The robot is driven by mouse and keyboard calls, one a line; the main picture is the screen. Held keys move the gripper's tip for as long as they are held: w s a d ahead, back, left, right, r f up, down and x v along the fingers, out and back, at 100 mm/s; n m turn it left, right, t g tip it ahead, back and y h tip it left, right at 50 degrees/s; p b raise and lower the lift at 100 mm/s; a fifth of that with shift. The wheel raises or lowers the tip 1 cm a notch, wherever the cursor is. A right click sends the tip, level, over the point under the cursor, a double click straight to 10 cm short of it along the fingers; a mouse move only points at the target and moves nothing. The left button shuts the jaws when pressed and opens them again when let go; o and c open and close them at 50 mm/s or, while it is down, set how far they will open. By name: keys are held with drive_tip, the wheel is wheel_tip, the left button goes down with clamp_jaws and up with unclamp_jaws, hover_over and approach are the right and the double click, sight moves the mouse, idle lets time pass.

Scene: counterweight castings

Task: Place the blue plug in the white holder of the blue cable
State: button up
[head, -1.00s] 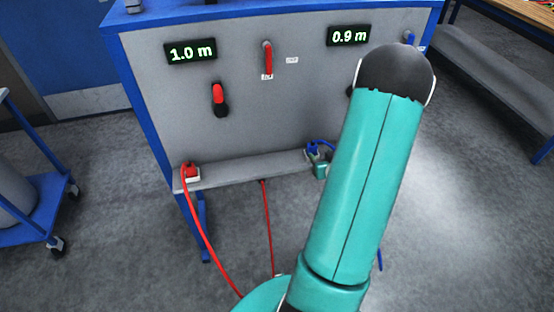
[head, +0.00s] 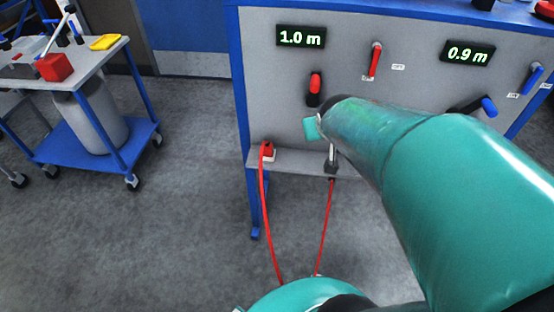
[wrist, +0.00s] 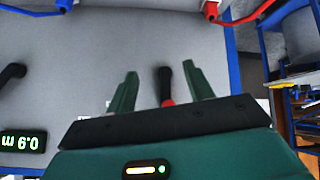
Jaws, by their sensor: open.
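The wrist view is upside down to the panel. My gripper (wrist: 160,68) is open there, its two green fingers apart with nothing held between them. Beyond them is a red-handled lever (wrist: 166,85) on the grey panel. The blue cable (wrist: 25,12) shows at the top left edge, running to a small white piece with blue (wrist: 62,5), cut off by the frame; I cannot tell whether the blue plug sits in its white holder. In the head view my arm hides that area. The red plug (head: 267,151) sits in a white holder at the left of the shelf.
The grey panel (head: 270,90) has displays of 1.0 m (head: 300,38) and 0.9 m (head: 469,53) and several levers. Red cables (head: 264,215) hang below the shelf. A blue trolley (head: 85,145) stands at left; the floor between is clear.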

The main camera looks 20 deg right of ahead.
drive_tip(key=s+a+r+n+g+y, duration=0.1)
drive_tip(key=s+a+r, duration=0.1)
drive_tip(key=s+a, duration=0.4)
drive_tip(key=s+a+r+n+g+y, duration=0.1)
drive_tip(key=s+a, duration=0.4)
drive_tip(key=a, duration=0.5)
wheel_tip(320, 180, up, 2)
drive_tip(key=shift+s+r+n+y, duration=0.1)
drive_tip(key=shift+s+n+y, duration=0.25)
drive_tip(key=shift+y, duration=0.45)
drive_tip(key=shift+c, duration=0.2)
drive_tip(key=c, duration=0.3)
